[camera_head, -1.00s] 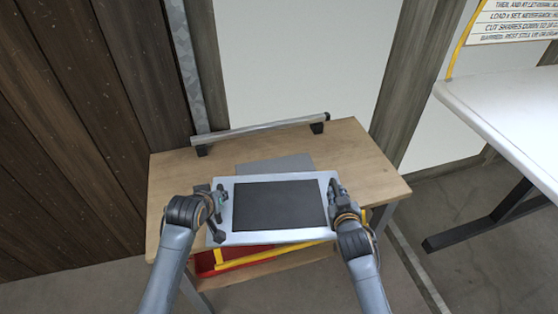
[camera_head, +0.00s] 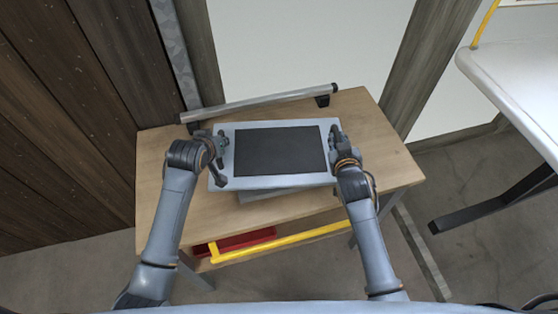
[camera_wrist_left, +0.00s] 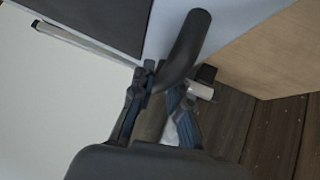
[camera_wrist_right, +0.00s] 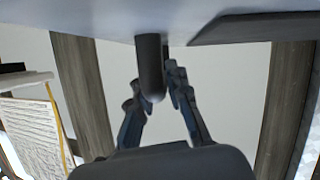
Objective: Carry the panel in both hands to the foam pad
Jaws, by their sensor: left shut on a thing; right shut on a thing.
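The panel (camera_head: 280,151), a pale plate with a dark rectangle in its middle, is held over the wooden table. My left gripper (camera_head: 221,149) is shut on a dark handle (camera_wrist_left: 188,45) at its left end. My right gripper (camera_head: 336,136) is shut on the dark handle (camera_wrist_right: 150,66) at its right end. A grey flat pad (camera_head: 268,196), likely the foam pad, shows below the panel's near edge; the panel hides most of it. I cannot tell whether panel and pad touch.
The wooden table (camera_head: 385,150) has bare room at right and front. A metal rail (camera_head: 262,103) on dark blocks runs along its back. A red tray (camera_head: 242,240) and a yellow bar (camera_head: 290,240) show below its front. A white tabletop (camera_head: 520,80) stands at right.

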